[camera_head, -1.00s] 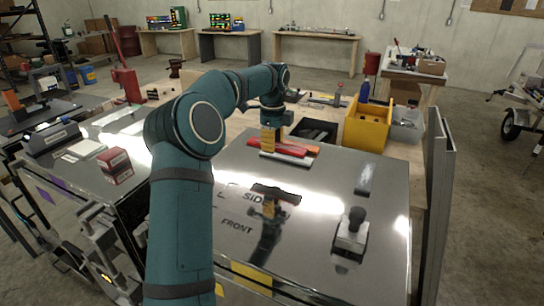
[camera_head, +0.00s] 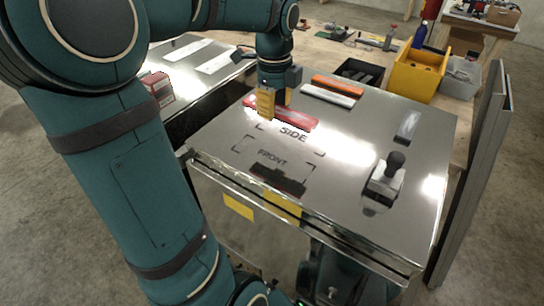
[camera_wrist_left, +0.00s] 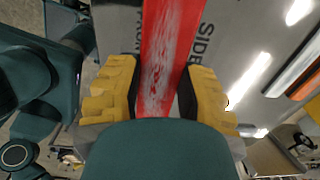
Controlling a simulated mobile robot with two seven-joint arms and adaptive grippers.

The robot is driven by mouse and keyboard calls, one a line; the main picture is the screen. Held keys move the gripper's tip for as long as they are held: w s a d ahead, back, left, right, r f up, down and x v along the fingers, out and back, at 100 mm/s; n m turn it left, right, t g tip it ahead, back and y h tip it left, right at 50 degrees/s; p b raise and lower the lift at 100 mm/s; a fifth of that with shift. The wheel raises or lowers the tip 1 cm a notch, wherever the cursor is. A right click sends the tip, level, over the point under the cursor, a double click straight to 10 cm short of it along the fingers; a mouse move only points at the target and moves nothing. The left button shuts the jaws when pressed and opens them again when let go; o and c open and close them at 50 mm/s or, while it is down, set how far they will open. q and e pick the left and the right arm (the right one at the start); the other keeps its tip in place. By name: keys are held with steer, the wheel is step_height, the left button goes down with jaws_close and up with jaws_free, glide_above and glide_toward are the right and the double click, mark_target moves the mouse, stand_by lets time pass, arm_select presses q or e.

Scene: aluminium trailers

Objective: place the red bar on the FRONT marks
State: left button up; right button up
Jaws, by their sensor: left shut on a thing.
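The red bar (camera_head: 291,117) is in my left gripper (camera_head: 266,103), whose yellow fingers close on it near its left part. The bar seems to hang above the shiny metal tabletop, with a dark reflection below it. In the left wrist view the red bar (camera_wrist_left: 168,60) runs between both yellow finger pads, its surface scuffed. The FRONT marks (camera_head: 272,157) are printed with corner brackets near the tabletop's front edge. The SIDE marks (camera_head: 293,133) lie just behind them, below the bar in the picture. My right gripper is not in view.
An orange bar (camera_head: 337,85) and a whitish bar (camera_head: 328,96) lie behind the red bar. A black-knobbed clamp block (camera_head: 385,181) and a small grey plate (camera_head: 407,126) are on the right. A yellow bin (camera_head: 416,73) and black tray (camera_head: 359,74) stand behind.

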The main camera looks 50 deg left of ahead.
mark_target(268, 155)
arm_select(q)
steer(key=s+f, duration=0.1)
steer(key=f, duration=0.2)
steer(key=f+b, duration=0.1)
steer(key=f, duration=0.3)
steer(key=s+d+f, duration=0.1)
steer(key=f, duration=0.3)
steer(key=shift+s+d, duration=0.1)
steer(key=shift+s, duration=0.25)
steer(key=shift+s, duration=0.1)
steer(key=shift+f+b, duration=0.15)
steer(key=shift+b, duration=0.15)
steer(key=o, duration=1.1)
steer(key=shift+c, duration=0.2)
